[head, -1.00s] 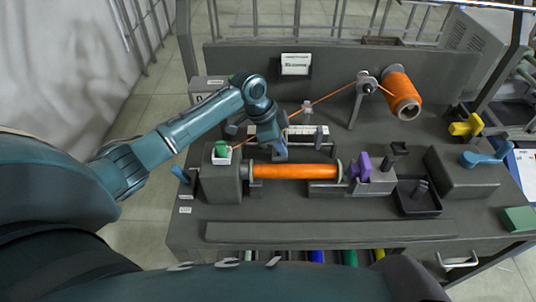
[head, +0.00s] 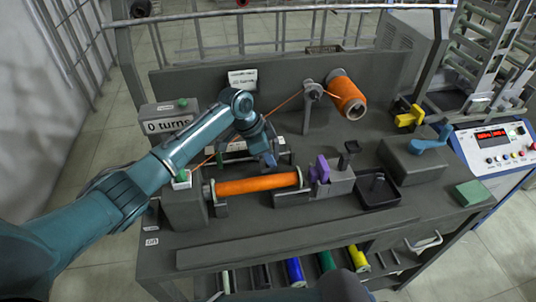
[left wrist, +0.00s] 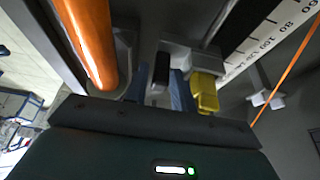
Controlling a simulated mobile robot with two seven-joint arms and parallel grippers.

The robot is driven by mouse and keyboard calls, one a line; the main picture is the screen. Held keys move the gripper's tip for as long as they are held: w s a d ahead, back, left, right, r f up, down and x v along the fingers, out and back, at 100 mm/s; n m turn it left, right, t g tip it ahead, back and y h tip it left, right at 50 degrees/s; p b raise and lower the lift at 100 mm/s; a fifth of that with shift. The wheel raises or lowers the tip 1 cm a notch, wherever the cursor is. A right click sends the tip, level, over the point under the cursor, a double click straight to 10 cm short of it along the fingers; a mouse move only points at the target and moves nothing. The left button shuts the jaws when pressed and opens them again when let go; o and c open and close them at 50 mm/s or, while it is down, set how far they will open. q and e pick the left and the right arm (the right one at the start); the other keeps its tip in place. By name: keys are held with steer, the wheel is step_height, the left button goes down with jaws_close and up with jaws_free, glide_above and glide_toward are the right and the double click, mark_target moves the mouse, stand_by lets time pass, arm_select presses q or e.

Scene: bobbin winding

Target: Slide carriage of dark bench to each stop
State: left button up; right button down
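The dark bench (head: 300,248) carries an orange-wound bobbin (head: 258,184) between two grey supports. Behind it runs a pale scale strip, also in the left wrist view (left wrist: 262,44). My left gripper (head: 271,161) is low behind the bobbin's right half and hides most of the carriage area. In the left wrist view its blue fingers (left wrist: 161,92) stand on either side of a dark upright knob (left wrist: 161,70). I cannot tell whether they press on it. A yellow block (left wrist: 204,91) is beside the right finger. My right gripper is not in view.
An orange supply spool (head: 347,96) stands at the back, its thread (head: 288,102) running toward my gripper. A purple part (head: 320,168), a black tray (head: 378,193) and a blue lever (head: 430,140) are on the right. A control panel (head: 492,138) shows red digits.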

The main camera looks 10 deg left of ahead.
arm_select(q)
steer(key=v, duration=1.3)
steer(key=shift+r, duration=0.2)
steer(key=shift+f, duration=0.1)
